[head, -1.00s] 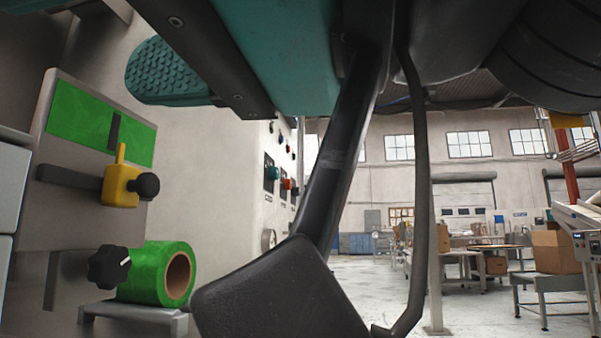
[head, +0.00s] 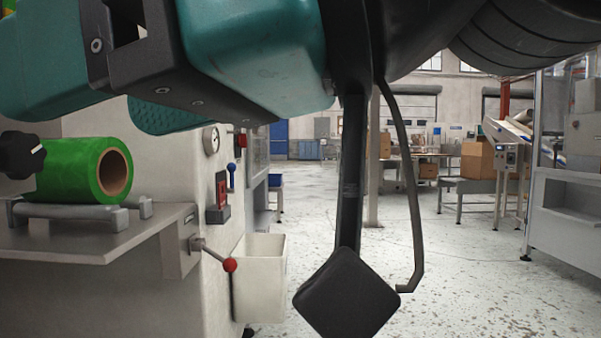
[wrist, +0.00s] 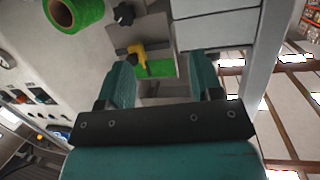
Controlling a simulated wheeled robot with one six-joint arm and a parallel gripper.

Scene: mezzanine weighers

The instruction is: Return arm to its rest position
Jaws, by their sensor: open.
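My gripper (wrist: 161,68) shows in the wrist view with its two teal fingers spread apart and nothing between them. Beyond the gap, a yellow clamp piece (wrist: 137,51) and a green strip (wrist: 157,68) lie on the machine's face. In the head view, my teal and black arm crosses the top of the picture. A ridged teal finger shows below it on the left, in front of the pale machine (head: 178,160). The gripper appears apart from the machine, though the exact gap cannot be told.
A green roll (head: 82,170) sits on a bracket shelf (head: 95,240) at left, beside a black knob (head: 22,155). Speckled floor (head: 470,270) is open at right, before a grey stand (head: 570,215).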

